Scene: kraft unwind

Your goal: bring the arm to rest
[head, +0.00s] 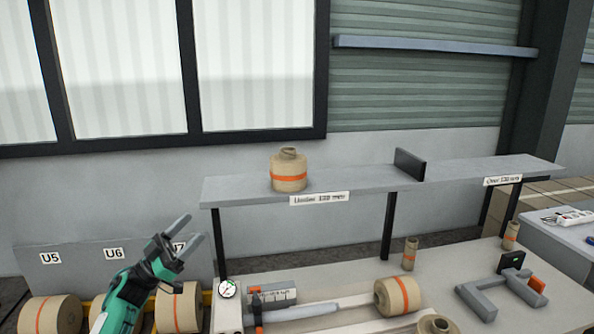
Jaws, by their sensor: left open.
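My left gripper (181,236) is at the lower left of the head view, on a green and grey arm that comes up from the bottom edge. Its two grey fingers are spread apart and point up and to the right, with nothing between them. My right gripper is not in view.
A kraft roll (288,172) with an orange band sits on the raised shelf (365,178), left of a dark divider (410,164). Another roll (397,296) and a grey fixture (503,290) are on the bench below. More rolls (50,316) stand at lower left.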

